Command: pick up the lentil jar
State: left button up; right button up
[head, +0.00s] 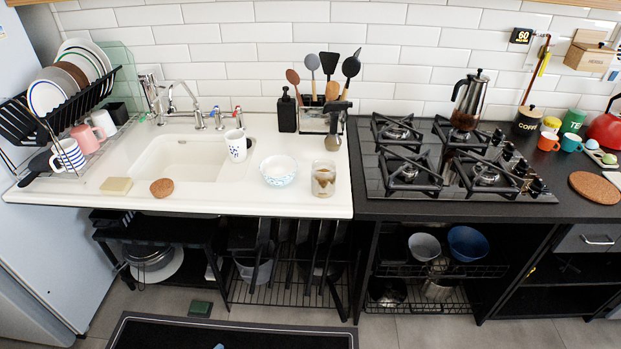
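A short glass jar (323,179) with pale and brownish contents stands upright near the front right edge of the white counter. It is the likeliest lentil jar, but I cannot read any label on it. A patterned bowl (278,171) stands just left of it, apart from it. Neither of my grippers is in the head view, and nothing hides the jar.
A utensil rack (322,118) and a black soap bottle (287,110) stand behind the jar. The gas hob (455,165) lies to the right, with a moka pot (469,100) on it. A white mug (237,145) stands by the sink (180,158). Bare counter surrounds the jar's front.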

aim_at(323, 178)
jog(key=i+j+u, duration=0.25)
jog(key=i+j, duration=0.15)
jog(key=i+j+u, duration=0.2)
jog(key=i, duration=0.25)
jog(key=j, duration=0.1)
